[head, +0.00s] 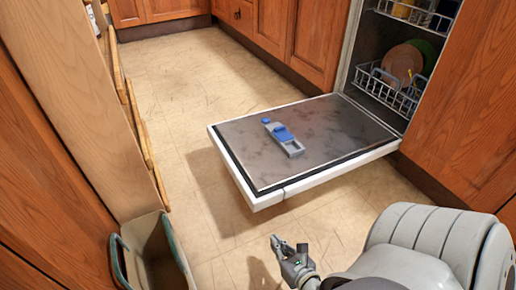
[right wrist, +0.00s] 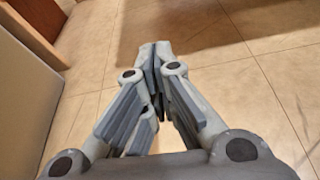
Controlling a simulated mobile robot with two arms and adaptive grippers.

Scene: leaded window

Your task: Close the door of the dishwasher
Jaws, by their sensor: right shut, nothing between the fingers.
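The dishwasher door (head: 330,130) is folded down flat, with its inner steel face up and a blue and grey detergent dispenser (head: 283,138) on it. The dishwasher's opening (head: 365,50) is at the upper right, with racks of dishes inside. My right gripper (head: 288,246) is low in front of the door's near white edge, apart from it, above the floor. In the right wrist view its fingers (right wrist: 155,50) meet at the tips, with nothing between them. My left gripper is out of view.
Wooden cabinets (head: 290,35) line the back and the right side. A grey bin (head: 150,250) stands at the lower left beside a wooden panel. The tiled floor (head: 170,80) is clear left of the door.

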